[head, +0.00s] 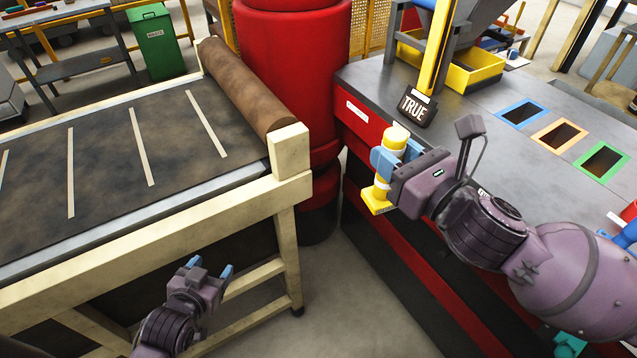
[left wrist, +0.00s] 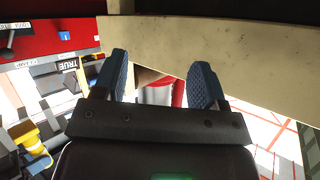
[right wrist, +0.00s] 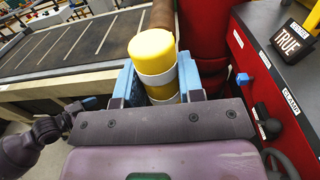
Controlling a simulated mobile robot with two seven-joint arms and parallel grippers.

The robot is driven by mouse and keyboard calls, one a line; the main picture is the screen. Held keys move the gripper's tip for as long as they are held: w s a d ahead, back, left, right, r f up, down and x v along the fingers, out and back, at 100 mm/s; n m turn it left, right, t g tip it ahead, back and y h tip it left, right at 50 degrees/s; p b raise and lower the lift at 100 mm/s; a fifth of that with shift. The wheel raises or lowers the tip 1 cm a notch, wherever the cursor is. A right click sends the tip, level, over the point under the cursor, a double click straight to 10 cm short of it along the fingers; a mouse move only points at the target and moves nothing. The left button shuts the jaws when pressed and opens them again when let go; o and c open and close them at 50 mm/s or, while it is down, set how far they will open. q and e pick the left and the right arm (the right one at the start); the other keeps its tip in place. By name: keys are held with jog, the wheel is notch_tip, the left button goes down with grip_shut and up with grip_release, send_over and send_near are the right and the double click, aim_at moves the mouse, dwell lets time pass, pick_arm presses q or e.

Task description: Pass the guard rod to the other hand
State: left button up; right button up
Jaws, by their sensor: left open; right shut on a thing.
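The guard rod (head: 383,181) is a short yellow cylinder with white bands and a wider yellow foot at its lower end. My right gripper (head: 386,158) is shut on the rod and holds it beside the red press bench's near left edge. The rod's top (right wrist: 153,46) shows between the blue fingers in the right wrist view. My left gripper (head: 209,268) is open and empty, low beside the conveyor's wooden frame and well apart from the rod. In the left wrist view its blue fingers (left wrist: 160,85) stand apart, and the rod's yellow foot (left wrist: 25,134) shows at lower left.
The conveyor (head: 100,150) with its wooden frame (head: 293,190) stands close to my left gripper. A red press column (head: 300,70) rises behind. The dark bench (head: 480,120) carries a TRUE sign (head: 416,106). Open floor (head: 340,290) lies between the arms.

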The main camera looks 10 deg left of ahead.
pick_arm(q)
jog(key=w+d+r+m+t+h, duration=0.1)
jog(key=w+d+r+m+h, duration=0.2)
jog(key=w+r, duration=0.45)
jog(key=m+g+h, duration=0.9)
jog(key=h, duration=0.5)
send_near(376, 180)
jog(key=x, duration=1.2)
jog(key=shift+f, duration=0.15)
